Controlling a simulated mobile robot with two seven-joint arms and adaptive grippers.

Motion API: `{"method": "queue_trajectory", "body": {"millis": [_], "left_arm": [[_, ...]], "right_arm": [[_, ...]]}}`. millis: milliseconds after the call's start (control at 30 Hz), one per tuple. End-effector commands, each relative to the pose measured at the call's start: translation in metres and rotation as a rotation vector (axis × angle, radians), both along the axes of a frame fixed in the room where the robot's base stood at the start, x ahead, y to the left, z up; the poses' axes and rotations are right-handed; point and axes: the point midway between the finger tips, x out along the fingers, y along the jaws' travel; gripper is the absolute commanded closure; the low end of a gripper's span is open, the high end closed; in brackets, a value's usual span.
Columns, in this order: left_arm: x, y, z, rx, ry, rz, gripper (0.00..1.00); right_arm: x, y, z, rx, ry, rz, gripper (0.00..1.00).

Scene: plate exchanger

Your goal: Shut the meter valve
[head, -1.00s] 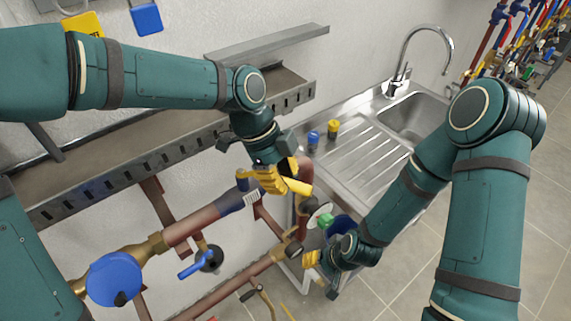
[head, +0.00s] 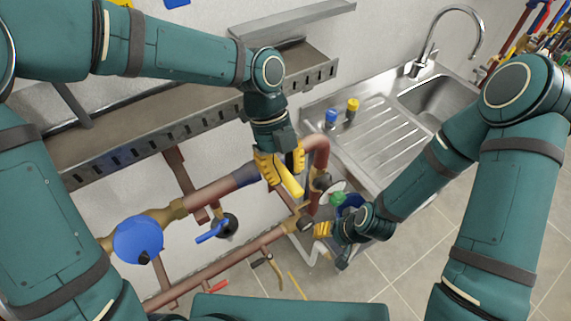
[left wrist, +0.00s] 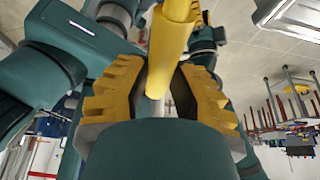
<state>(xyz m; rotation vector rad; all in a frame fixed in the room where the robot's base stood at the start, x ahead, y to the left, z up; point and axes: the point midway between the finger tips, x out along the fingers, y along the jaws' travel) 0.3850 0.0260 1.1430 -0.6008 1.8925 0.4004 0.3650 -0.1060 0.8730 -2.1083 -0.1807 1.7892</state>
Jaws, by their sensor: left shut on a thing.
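A yellow lever handle (head: 292,184) shows at the copper pipe, to the right of the blue round meter (head: 138,240). My left gripper (head: 280,165) is shut on this lever, whose free end points down and right in the head view. In the left wrist view the lever (left wrist: 170,40) runs between the ribbed yellow fingers (left wrist: 160,90). The gripper hides the valve body. My right gripper (head: 322,229) is low near the pipe end, beside a green knob (head: 337,198); its jaw gap is not clear.
A blue-handled valve (head: 211,232) hangs below the pipe. Floor is clear at lower right.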

Motion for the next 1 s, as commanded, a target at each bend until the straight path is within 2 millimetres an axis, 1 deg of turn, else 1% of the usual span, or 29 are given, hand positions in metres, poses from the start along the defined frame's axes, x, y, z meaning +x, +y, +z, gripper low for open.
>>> {"method": "queue_trajectory", "body": {"millis": [33, 333, 367, 400, 433, 767, 867, 1000], "left_arm": [[-0.002, 0.002, -0.003, 0.005, 0.009, -0.006, 1.0], [-0.002, 0.002, -0.003, 0.006, 0.008, -0.005, 1.0], [-0.002, 0.002, -0.003, 0.006, 0.008, -0.005, 0.66], [-0.002, 0.002, -0.003, 0.006, 0.008, -0.005, 0.52], [-0.002, 0.002, -0.002, 0.006, 0.008, -0.005, 0.44], [0.0, 0.001, 0.0, 0.002, 0.001, -0.002, 0.44], [0.003, 0.002, 0.007, 0.002, 0.0, 0.001, 0.44], [0.01, 0.007, 0.027, 0.001, -0.002, 0.0, 0.44]], "right_arm": [[0.0, 0.0, 0.0, 0.0, 0.0, 0.0, 0.44], [0.0, 0.0, 0.0, 0.0, 0.0, -0.001, 0.44], [0.0, 0.0, 0.0, 0.0, 0.0, 0.0, 0.44], [0.0, 0.0, 0.0, 0.0, 0.0, -0.001, 0.44], [0.0, 0.0, 0.0, 0.0, 0.0, -0.001, 0.44], [0.0, 0.0, 0.0, 0.0, 0.0, -0.001, 0.44], [0.0, 0.0, 0.0, 0.0, 0.0, -0.001, 0.44], [0.0, 0.0, 0.0, 0.0, 0.0, -0.001, 0.44]]}}
